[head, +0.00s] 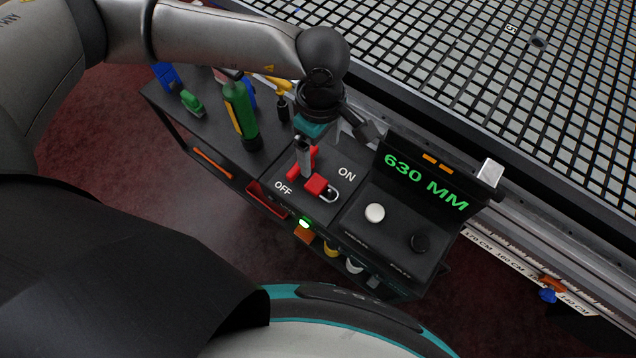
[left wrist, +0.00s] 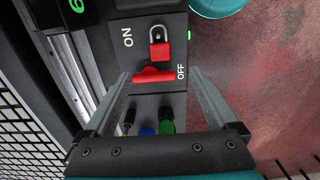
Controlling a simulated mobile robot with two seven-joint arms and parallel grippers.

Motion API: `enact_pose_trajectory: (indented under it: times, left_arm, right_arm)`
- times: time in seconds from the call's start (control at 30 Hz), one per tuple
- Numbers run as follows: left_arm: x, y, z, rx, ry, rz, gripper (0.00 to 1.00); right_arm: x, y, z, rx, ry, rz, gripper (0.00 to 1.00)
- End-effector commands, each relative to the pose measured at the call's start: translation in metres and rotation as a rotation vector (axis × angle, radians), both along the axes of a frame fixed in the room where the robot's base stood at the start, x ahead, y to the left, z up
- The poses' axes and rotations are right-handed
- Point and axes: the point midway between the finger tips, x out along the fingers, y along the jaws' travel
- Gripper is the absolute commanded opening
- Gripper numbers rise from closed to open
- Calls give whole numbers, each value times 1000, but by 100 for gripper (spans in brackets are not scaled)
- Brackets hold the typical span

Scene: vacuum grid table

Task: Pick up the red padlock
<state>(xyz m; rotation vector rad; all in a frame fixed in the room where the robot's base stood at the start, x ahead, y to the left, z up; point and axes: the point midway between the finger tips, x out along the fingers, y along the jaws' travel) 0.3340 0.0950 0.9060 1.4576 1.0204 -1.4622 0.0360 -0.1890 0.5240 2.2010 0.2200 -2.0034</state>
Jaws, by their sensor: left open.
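The red padlock (head: 316,185) with its silver shackle lies on the dark control panel, between the OFF and ON labels. It also shows in the left wrist view (left wrist: 159,51), just beyond a red switch handle (left wrist: 153,75). My left gripper (head: 336,153) is open above the panel. In the left wrist view, its two fingers (left wrist: 161,76) stand apart on either side of the red handle, with the padlock ahead of the fingertips. Nothing is held between the fingers. In the head view my gripper and arm partly hide the handle. My right gripper is not in view.
A display reading 630 MM (head: 426,181) rises right of the switch, above a white button (head: 375,212) and a black button (head: 420,242). A green and yellow bottle-like item (head: 241,115) and tools lie left. The grid table (head: 540,95) is behind.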

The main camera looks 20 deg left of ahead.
Motion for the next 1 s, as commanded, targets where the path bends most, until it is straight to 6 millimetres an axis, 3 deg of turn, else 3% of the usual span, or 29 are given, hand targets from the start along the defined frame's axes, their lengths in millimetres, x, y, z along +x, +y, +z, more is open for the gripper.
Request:
enact_pose_trajectory:
  times: [0.4, 0.67, 1.0]
  left_arm:
    - [0, 2, -81, 8, 1, -1, 92]
    - [1, 2, -101, 5, -1, 0, 92]
    - [4, 7, -145, 6, 1, 0, 92]
  right_arm:
    - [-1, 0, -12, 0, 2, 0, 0]
    - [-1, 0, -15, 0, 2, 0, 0]
    - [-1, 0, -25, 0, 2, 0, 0]
